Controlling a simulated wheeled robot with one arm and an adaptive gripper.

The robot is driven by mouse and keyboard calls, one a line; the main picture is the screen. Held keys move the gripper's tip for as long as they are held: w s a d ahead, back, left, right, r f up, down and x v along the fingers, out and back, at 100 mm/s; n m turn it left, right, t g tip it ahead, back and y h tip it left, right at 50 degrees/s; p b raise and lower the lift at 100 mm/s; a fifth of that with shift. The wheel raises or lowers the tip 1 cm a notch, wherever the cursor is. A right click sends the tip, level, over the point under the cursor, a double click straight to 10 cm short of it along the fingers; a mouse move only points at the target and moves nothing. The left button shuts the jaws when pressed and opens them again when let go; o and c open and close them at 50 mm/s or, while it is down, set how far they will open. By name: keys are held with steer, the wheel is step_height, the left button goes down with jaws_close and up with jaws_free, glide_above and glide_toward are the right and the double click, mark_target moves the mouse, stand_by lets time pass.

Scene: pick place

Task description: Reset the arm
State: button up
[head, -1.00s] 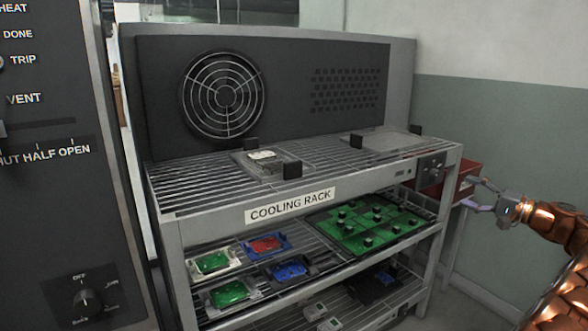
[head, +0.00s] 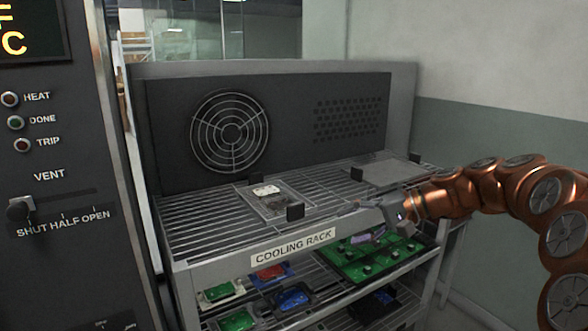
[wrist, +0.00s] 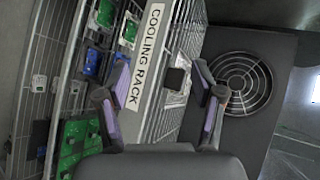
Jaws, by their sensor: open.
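My copper arm reaches in from the right in the head view. My gripper (head: 362,222) is at the front edge of the cooling rack (head: 215,236), near the right part of its label. In the wrist view my gripper (wrist: 160,95) has its two purple-padded fingers spread wide with nothing between them. The cooling rack's label (wrist: 142,55) shows beyond the fingers. A clear tray with a small pale item (head: 268,192) sits on the rack's top shelf, apart from my gripper.
A flat grey plate (head: 388,172) lies at the top shelf's right. Lower shelves hold a large green board (head: 350,258) and several small green, blue and red boards (head: 270,274). A fan panel (head: 290,125) backs the rack. A control cabinet (head: 60,240) stands left.

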steer(key=s+a+n+g+h+p, duration=0.1)
steer(key=s+a+g+h+p, duration=0.15)
steer(key=s, duration=0.65)
steer(key=s+a+n+g+h+p, duration=0.1)
steer(key=s+a+h+p, duration=0.2)
steer(key=s, duration=0.6)
steer(key=s+d+h+p, duration=0.3)
steer(key=s+d+p, duration=0.1)
steer(key=s, duration=0.6)
steer(key=s+d+f+n+g+h+p, duration=0.1)
steer(key=s+d+h+p, duration=0.2)
steer(key=s+d, duration=0.3)
steer(key=s+p, duration=0.1)
steer(key=s, duration=0.4)
steer(key=shift+d+f+n+p, duration=0.2)
steer(key=shift+d+n+p, duration=0.1)
steer(key=shift+d, duration=0.05)
steer(key=shift+h, duration=0.25)
